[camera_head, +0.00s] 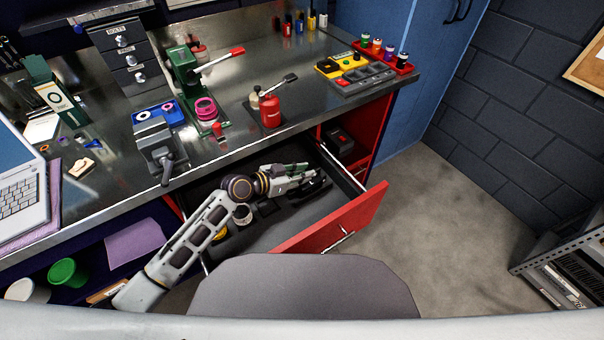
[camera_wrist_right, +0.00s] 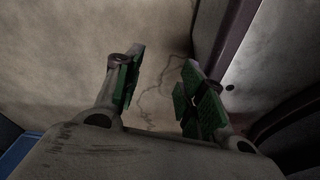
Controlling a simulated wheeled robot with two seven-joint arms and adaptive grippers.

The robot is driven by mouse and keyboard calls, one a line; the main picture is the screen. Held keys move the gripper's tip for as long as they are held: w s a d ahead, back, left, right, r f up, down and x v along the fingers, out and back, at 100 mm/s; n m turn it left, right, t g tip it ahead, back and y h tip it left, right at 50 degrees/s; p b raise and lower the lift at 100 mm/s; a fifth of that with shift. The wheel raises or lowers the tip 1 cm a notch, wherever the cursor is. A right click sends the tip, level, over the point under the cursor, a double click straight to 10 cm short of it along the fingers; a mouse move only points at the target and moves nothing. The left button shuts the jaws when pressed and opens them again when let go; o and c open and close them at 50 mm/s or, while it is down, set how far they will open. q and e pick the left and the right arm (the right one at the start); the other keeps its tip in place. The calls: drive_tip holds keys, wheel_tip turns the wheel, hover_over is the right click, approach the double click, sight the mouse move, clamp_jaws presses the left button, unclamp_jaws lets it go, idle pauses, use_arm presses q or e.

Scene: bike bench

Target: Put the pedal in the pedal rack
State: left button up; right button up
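My left gripper (camera_head: 308,180) is inside the pulled-out red drawer (camera_head: 345,215), under the bench top. Dark shapes lie right beside its fingertips. One of them may be the pedal, but they are too small and dark to tell, and I cannot see whether the fingers hold anything. I cannot make out the pedal rack for certain. My right gripper (camera_wrist_right: 158,90) shows in the right wrist view with its green-padded fingers apart and nothing between them, over a plain, pale floor-like surface.
The metal bench top (camera_head: 235,85) carries a vise (camera_head: 160,150), a red bottle (camera_head: 271,111), a green press (camera_head: 185,70) and a red tray (camera_head: 385,57) of small bottles. A grey chair back (camera_head: 300,287) stands in front of the drawer. Bare floor (camera_head: 425,210) lies to the right.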

use_arm(q)
drive_tip(key=shift+o, duration=1.2)
use_arm(e)
drive_tip(key=shift+w+r, duration=0.1)
drive_tip(key=shift+w, duration=0.45)
